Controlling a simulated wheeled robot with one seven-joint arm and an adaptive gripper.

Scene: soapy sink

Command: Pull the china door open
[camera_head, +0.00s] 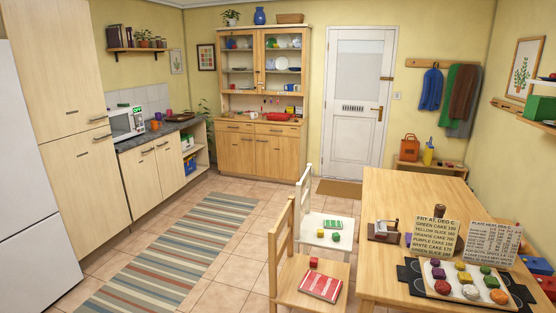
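A wooden dresser (263,133) stands against the back wall, left of the white door. Its upper part has two glazed doors, a left one (238,63) and a right one (283,63), with plates and other dishes behind the glass. Both look shut, meeting at the middle, where small handles (262,77) show faintly. I cannot tell which of the two is the china door. My gripper is not in view.
A striped rug (175,255) lies on the tiled floor before the dresser. A white chair (310,215), a wooden chair (285,270) and a table (395,200) stand to the right. A counter (155,145) lines the left. The floor near the dresser looks clear.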

